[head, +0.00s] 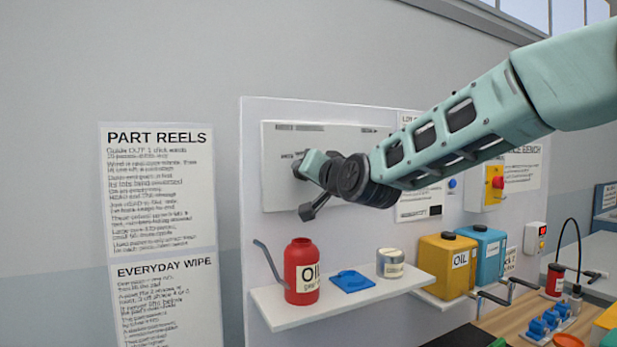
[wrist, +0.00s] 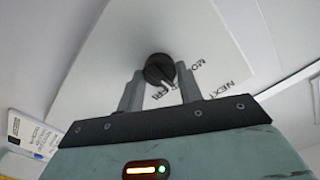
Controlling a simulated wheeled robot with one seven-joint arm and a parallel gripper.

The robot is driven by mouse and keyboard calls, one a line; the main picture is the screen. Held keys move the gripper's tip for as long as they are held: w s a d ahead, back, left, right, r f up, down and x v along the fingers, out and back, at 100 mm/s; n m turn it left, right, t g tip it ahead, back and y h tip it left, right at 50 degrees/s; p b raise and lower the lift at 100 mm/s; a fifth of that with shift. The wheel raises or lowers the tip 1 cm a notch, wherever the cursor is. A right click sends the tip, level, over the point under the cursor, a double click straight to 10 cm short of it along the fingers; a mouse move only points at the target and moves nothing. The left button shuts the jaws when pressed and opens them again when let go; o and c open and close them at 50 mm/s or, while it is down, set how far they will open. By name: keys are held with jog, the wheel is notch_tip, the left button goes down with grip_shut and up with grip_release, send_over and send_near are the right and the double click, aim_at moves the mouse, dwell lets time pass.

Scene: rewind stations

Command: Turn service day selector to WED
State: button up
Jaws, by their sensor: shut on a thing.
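The service day selector is a round dark knob (wrist: 159,68) on a pale panel (wrist: 110,65). In the wrist view it sits between the fingertips of my gripper (wrist: 160,78), which is shut on it. A small pale mark shows on the knob's lower right side. Panel letters near it read like FRI and NEXT, with another partly covered word; I cannot make out WED. In the head view the panel (head: 280,190) hangs on the white board, and my gripper (head: 300,168) reaches its face, hiding most of the knob.
Below the panel, a shelf (head: 270,296) holds a red oil can (head: 301,272), a blue item (head: 351,281) and a small tin (head: 390,264). Yellow (head: 446,266) and blue (head: 487,255) containers stand to the right. Posters (head: 158,190) hang at left.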

jog(key=o, duration=1)
jog(key=b+v, duration=0.7)
jog(key=v, duration=1)
jog(key=shift+s+d, duration=0.1)
jog(key=shift+s, duration=0.1)
